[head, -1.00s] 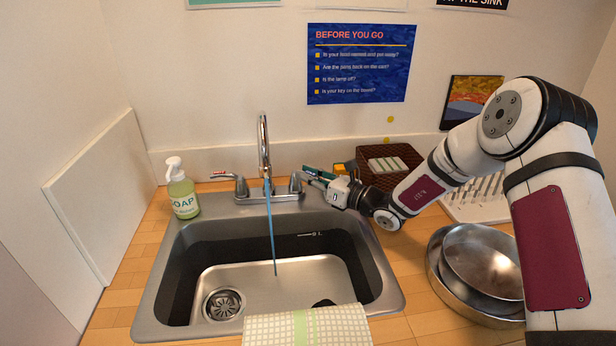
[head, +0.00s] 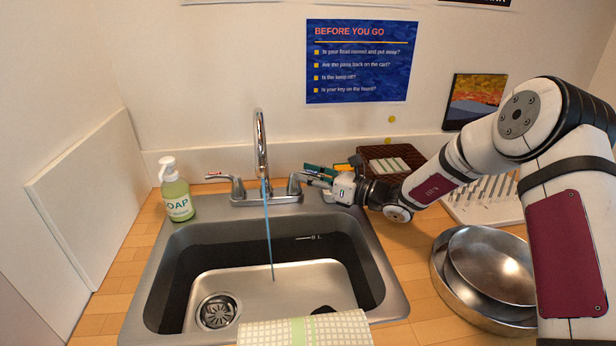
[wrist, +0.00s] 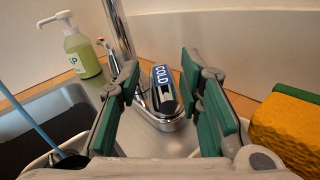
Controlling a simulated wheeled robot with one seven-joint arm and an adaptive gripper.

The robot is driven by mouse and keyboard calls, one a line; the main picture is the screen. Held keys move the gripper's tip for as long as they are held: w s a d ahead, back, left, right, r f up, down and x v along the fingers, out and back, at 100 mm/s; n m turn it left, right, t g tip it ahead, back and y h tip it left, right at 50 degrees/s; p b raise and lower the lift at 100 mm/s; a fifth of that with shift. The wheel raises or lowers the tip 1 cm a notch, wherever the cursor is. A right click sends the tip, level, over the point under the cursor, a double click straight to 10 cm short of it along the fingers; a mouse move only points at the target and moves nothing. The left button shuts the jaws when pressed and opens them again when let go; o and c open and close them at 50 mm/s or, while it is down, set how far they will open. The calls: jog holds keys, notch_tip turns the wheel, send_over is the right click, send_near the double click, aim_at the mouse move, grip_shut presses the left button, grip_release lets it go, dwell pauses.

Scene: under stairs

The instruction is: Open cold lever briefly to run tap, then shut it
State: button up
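The tap (head: 261,150) stands at the back of the sink, and a thin blue stream of water (head: 269,235) runs from its spout into the basin. The cold lever (wrist: 163,88), marked COLD on a blue label, is on the tap's right side and points toward the wrist camera. My gripper (wrist: 160,68) is open, with one green-padded finger on each side of the cold lever. I cannot tell whether either finger touches it. In the head view my gripper (head: 314,178) reaches the lever from the right and partly hides it. The red-marked hot lever (head: 220,176) points left.
A soap bottle (head: 176,190) stands left of the sink (head: 150,270). A yellow sponge (wrist: 285,130) is close to the right finger. A brown basket (head: 415,158), metal pans (head: 485,270) and a white rack (head: 480,206) are at right. A checked towel (head: 340,328) hangs over the front rim.

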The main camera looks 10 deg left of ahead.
jog(key=shift+d, duration=0.1)
jog(key=v, duration=0.7)
jog(key=shift+d, duration=0.15)
